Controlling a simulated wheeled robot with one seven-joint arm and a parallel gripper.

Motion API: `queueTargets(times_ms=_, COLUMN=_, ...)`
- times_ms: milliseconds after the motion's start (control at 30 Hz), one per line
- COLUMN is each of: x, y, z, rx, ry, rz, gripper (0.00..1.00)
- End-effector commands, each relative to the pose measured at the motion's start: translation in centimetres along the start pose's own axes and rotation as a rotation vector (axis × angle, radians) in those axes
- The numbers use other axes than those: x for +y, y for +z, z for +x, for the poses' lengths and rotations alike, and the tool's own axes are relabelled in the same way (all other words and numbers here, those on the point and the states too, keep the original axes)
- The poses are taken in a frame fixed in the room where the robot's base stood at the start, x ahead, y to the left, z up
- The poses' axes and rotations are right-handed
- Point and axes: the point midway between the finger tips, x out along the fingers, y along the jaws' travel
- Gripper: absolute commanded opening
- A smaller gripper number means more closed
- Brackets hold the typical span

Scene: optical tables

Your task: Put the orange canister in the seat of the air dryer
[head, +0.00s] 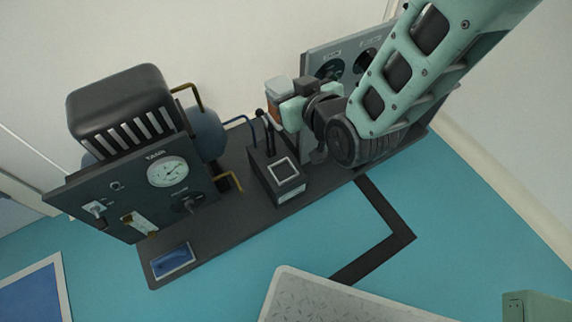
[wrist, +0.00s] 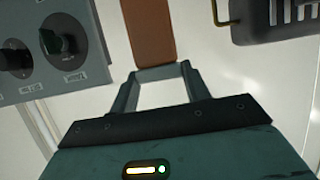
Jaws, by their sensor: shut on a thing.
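The orange canister (head: 273,113) is held by my gripper (head: 283,100), up in the air above the bench unit. In the head view only a small orange part shows between the pale green fingers. In the wrist view the canister (wrist: 148,30) is a brown-orange upright shape at the tips of my gripper (wrist: 160,72), its far end cut off by the frame. A dark block (head: 276,180) with a pale square frame on its top, which looks like the air dryer's seat, stands below my gripper. The canister is apart from it.
A compressor panel (head: 130,200) with a gauge stands left, a black ribbed cover behind it. Thin dark upright pipes (head: 264,128) rise behind the block, close to my gripper. A knob panel (head: 321,62) stands at the back right. A grey textured plate (head: 330,300) lies in front.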

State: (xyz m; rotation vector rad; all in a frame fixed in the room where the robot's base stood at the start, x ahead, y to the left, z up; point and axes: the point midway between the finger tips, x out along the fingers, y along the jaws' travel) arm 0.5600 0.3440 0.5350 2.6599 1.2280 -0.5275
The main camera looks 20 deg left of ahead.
Motion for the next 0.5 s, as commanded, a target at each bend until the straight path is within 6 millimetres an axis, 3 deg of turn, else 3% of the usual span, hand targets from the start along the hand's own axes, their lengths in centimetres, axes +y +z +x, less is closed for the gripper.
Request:
queueTargets(times_ms=33, x=0.0, y=2.1, z=0.8, rx=-0.004, ry=0.000, rz=0.000, gripper=0.04)
queueTargets(times_ms=500, x=0.0, y=13.3, z=5.5, rx=-0.002, ry=0.000, rz=0.000, gripper=0.04)
